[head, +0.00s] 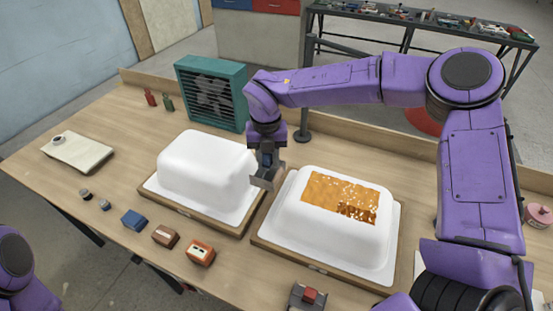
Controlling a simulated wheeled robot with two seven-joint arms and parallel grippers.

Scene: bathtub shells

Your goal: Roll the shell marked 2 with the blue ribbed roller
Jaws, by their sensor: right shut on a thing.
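Two white upturned shells rest on wooden boards: a left shell (205,168), plain white, and a right shell (315,230) with a glossy amber patch (338,196) on top. The patch has pale speckles and a darker corner. I cannot read a number on either. My right gripper (265,174) points down between the shells, near the left one's right end. It is shut on a small greyish tool (262,183); I cannot tell whether this is the blue ribbed roller or whether it touches a shell. My left gripper is out of view.
A blue block (134,219), a brown block (165,236) and an orange block (200,252) stand along the front edge. A teal fan box (211,92) stands behind. A grey piece with a red top (308,295) is at the front.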

